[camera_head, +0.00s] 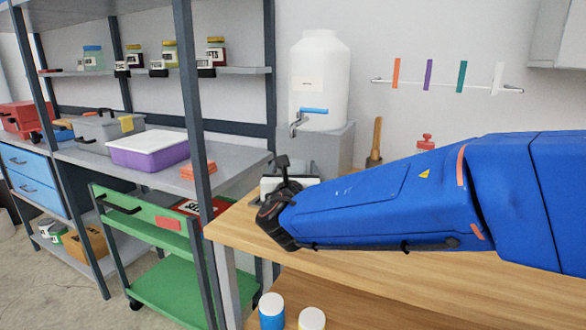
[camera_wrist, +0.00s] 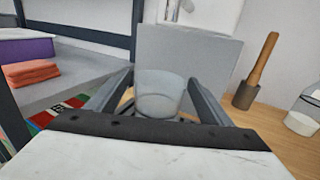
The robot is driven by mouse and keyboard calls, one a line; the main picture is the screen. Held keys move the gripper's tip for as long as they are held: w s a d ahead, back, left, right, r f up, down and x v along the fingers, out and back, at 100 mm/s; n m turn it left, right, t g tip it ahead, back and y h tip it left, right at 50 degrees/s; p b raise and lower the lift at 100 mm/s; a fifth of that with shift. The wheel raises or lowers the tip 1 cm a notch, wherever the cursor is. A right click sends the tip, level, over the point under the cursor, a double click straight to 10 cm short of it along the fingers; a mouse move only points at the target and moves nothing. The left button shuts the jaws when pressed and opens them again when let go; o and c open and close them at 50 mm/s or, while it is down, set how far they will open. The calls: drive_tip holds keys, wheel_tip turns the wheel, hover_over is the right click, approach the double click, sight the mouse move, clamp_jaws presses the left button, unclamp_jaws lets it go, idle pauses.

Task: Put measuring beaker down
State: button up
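The measuring beaker (camera_wrist: 159,96), clear and greyish, shows in the wrist view between the two fingers of my gripper (camera_wrist: 160,84). The fingers touch it on both sides near its rim, and it looks upright. Its lower part is partly hidden by the gripper's dark bar, so I cannot tell whether its base touches the table. In the head view my gripper (camera_head: 287,178) is at the left end of the wooden table (camera_head: 390,290), in front of the grey dispenser stand; the beaker is not discernible there.
A white water dispenser (camera_head: 320,75) stands on a grey block (camera_head: 330,150) behind my gripper. A pestle in a mortar (camera_wrist: 243,95) stands to the right. Two lidded jars (camera_head: 272,312) are low at the front. A green cart (camera_head: 160,285) and shelving lie left. The table's front is clear.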

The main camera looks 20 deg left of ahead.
drive_tip(key=shift+r, duration=0.15)
drive_tip(key=shift+s, duration=0.3)
drive_tip(key=v, duration=1.1)
drive_tip(key=shift+s+d, duration=0.15)
drive_tip(key=shift+s, duration=0.05)
